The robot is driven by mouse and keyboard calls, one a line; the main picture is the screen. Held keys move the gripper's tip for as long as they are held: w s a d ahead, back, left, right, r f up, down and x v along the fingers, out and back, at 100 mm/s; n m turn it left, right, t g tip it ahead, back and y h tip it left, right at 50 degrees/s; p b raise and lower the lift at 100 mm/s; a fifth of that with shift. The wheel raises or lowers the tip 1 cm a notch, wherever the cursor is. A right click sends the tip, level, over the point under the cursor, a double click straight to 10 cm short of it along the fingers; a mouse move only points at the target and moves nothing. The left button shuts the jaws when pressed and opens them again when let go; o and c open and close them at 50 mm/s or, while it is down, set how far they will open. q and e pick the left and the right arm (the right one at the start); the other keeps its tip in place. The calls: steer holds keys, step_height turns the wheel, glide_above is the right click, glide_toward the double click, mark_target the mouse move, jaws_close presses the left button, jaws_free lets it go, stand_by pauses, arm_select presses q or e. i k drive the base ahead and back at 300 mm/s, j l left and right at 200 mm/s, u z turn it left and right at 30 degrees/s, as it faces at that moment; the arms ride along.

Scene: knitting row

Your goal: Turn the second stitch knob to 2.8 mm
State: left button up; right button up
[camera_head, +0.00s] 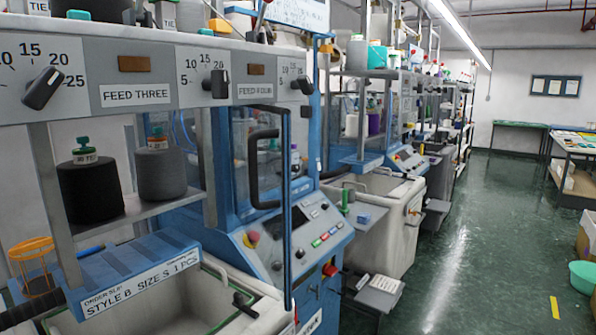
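Three black knobs show on the grey panel (75,75) at the upper left, each on a scale with numbers from 5 up. The left knob (42,88) is turned with its upper end toward 20. The middle knob (217,84) stands near upright, right of the "FEED THREE" plate (136,95). The right knob (303,86) is right of the "FEED FOUR" plate (255,91) and partly behind a blue frame. No knob is legibly marked as a stitch knob, and no mm scale can be read. Neither gripper is in view.
Dark yarn cones (90,187) stand on a shelf under the panel. A blue cover with an order slip (140,285) is below. A door with a black handle (262,168) stands beside a button console (305,240). The green floor (480,250) is largely clear at right.

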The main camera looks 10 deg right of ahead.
mark_target(296, 169)
steer(key=l+u, duration=0.1)
steer(key=u, duration=0.65)
steer(key=i+l+u, duration=0.1)
steer(key=l+u, duration=0.25)
steer(key=l, duration=0.25)
steer(key=l+u, duration=0.35)
steer(key=l, duration=0.25)
steer(key=l+u, duration=0.35)
steer(key=l, duration=0.3)
